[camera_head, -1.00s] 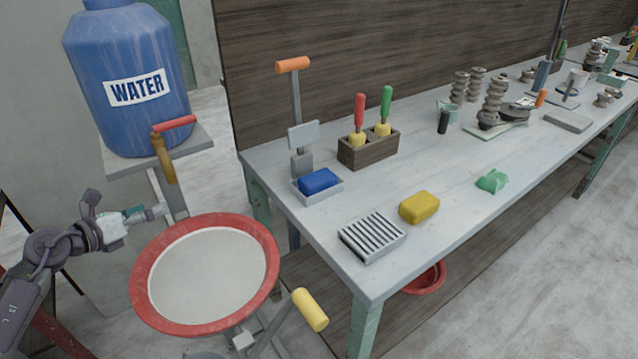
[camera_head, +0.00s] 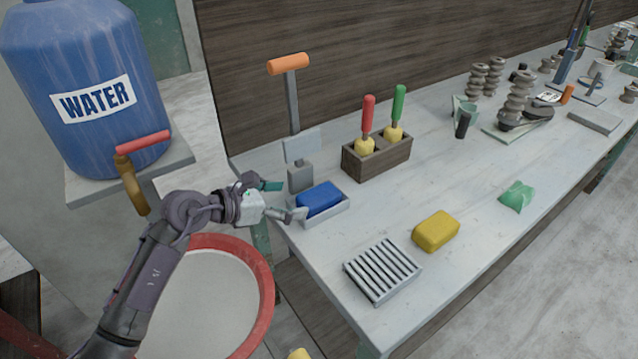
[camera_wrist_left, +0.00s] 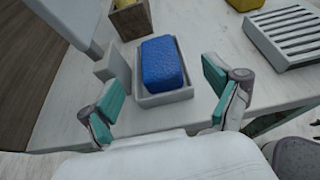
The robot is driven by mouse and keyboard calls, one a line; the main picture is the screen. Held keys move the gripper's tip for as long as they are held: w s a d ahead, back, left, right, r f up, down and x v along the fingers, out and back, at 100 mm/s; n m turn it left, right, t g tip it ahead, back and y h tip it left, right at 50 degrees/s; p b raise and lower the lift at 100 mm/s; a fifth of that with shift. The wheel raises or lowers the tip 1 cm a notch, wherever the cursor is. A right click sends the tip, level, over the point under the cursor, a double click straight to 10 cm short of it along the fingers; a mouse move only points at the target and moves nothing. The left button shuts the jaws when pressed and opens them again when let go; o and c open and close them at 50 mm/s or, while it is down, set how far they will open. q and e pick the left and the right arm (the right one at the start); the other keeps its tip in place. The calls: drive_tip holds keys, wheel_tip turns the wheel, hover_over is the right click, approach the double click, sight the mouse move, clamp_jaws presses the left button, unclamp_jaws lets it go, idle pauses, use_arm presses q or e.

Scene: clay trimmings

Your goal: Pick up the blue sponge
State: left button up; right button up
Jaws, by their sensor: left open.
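The blue sponge (camera_head: 319,198) sits in a small light-grey tray (camera_head: 331,217) at the near left end of the table. My left gripper (camera_head: 286,200) is open and empty, just left of the tray in the head view. In the left wrist view the sponge (camera_wrist_left: 162,63) lies ahead of the gripper (camera_wrist_left: 162,112), between the lines of its two spread teal-padded fingers and apart from them. The tray (camera_wrist_left: 167,97) shows around the sponge there. My right gripper is not in view.
A grey stand with an orange handle (camera_head: 288,64) rises right behind the tray. A wooden holder (camera_head: 376,160) with red- and green-handled tools stands to the right. A slatted rack (camera_head: 382,270) and yellow sponge (camera_head: 436,231) lie nearer. A red-rimmed basin (camera_head: 262,290) is below my arm.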

sight(318, 194)
use_arm(q)
drive_tip(key=shift+w+d+f, duration=0.15)
drive_tip(key=shift+w+f, duration=0.05)
drive_tip(key=shift+w, duration=0.45)
drive_tip(key=shift+w+d, duration=0.2)
drive_tip(key=shift+d, duration=0.05)
drive_tip(key=shift+s+d, duration=0.1)
drive_tip(key=shift+d, duration=0.3)
drive_tip(key=shift+w+d+f+p, duration=0.15)
drive_tip(key=shift+d+p, duration=0.1)
drive_tip(key=shift+d, duration=0.15)
drive_tip(key=shift+w+d+f+p, duration=0.1)
drive_tip(key=shift+d+f+p, duration=0.1)
drive_tip(key=shift+d, duration=0.2)
drive_tip(key=x, duration=0.2)
drive_tip(key=shift+w+d+f, duration=0.1)
drive_tip(key=shift+w+f, duration=0.2)
drive_tip(key=shift+w, duration=0.1)
drive_tip(key=shift+w+d+f, duration=0.15)
drive_tip(key=shift+w+d, duration=0.05)
drive_tip(key=shift+d, duration=0.05)
drive_tip(key=c, duration=1)
drive_tip(key=shift+c, duration=0.6)
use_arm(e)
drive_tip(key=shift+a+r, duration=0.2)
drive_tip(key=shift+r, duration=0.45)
